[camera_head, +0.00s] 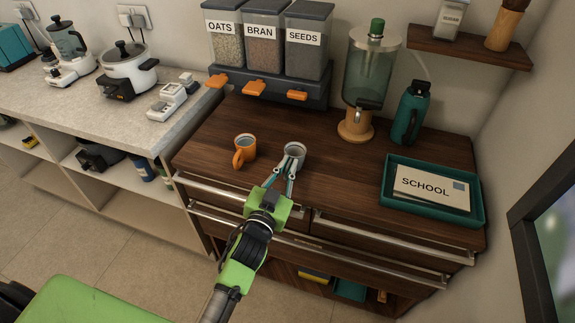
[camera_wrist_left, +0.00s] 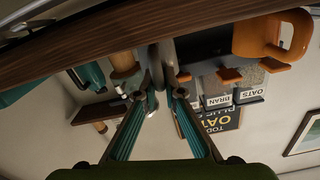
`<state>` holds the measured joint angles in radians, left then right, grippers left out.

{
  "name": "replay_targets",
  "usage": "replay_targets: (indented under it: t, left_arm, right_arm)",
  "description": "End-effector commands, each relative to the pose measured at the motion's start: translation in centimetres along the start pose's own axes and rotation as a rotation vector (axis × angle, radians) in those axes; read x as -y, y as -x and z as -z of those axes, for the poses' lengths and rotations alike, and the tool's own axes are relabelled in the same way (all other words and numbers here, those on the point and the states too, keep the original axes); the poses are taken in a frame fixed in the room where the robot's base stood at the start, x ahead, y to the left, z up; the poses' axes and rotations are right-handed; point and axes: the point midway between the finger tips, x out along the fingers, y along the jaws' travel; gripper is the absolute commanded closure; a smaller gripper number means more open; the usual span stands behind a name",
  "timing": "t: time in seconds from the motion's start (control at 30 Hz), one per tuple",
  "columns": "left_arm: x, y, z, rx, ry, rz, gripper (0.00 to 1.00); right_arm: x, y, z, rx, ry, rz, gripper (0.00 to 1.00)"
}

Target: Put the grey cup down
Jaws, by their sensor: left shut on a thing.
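The grey cup (camera_head: 294,153) is upright at the wooden counter's (camera_head: 330,190) top, right of an orange cup (camera_head: 244,148). My left gripper (camera_head: 289,172) reaches in from the front and is shut on the grey cup's near side. I cannot tell whether the cup's base touches the wood. In the left wrist view, which is upside down, the fingertips (camera_wrist_left: 162,92) close on a grey part of the cup (camera_wrist_left: 164,55), probably its handle. The orange cup also shows there (camera_wrist_left: 262,38), close by on the right. My right gripper is not in view.
Cereal dispensers (camera_head: 262,50) stand behind the cups, with orange spouts reaching forward. A glass drink dispenser (camera_head: 367,75), a teal bottle (camera_head: 408,115) and a teal tray (camera_head: 470,215) with a SCHOOL envelope (camera_head: 430,187) are to the right. Bare wood lies between the grey cup and the tray.

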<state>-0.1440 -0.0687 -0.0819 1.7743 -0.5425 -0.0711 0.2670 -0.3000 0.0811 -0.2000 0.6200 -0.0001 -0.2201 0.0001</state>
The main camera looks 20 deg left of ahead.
Motion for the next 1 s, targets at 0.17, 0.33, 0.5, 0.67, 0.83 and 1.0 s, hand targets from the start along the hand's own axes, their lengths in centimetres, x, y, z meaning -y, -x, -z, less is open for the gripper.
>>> replay_targets:
  t: [0.17,0.33,0.5,0.67,0.83,1.0]
  left_arm:
    - [0.0,0.0,0.0,-0.001,-0.001,0.000,1.00]
    - [0.0,0.0,-0.4,0.001,-0.001,0.000,0.86]
    - [0.0,0.0,-0.3,0.001,-0.001,0.000,0.74]
    - [0.0,0.0,-0.3,0.001,-0.001,0.000,0.74]
    - [-0.1,0.0,-0.7,0.000,-0.003,0.000,0.74]
    - [-0.2,2.9,-0.8,0.003,-0.001,-0.001,0.74]
  right_arm:
    - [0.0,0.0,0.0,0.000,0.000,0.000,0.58]
    - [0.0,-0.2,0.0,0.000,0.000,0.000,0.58]
    - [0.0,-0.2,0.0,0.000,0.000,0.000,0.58]
    - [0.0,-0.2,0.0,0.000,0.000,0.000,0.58]
    - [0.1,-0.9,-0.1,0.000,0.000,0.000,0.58]
    - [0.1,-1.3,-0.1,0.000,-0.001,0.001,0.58]
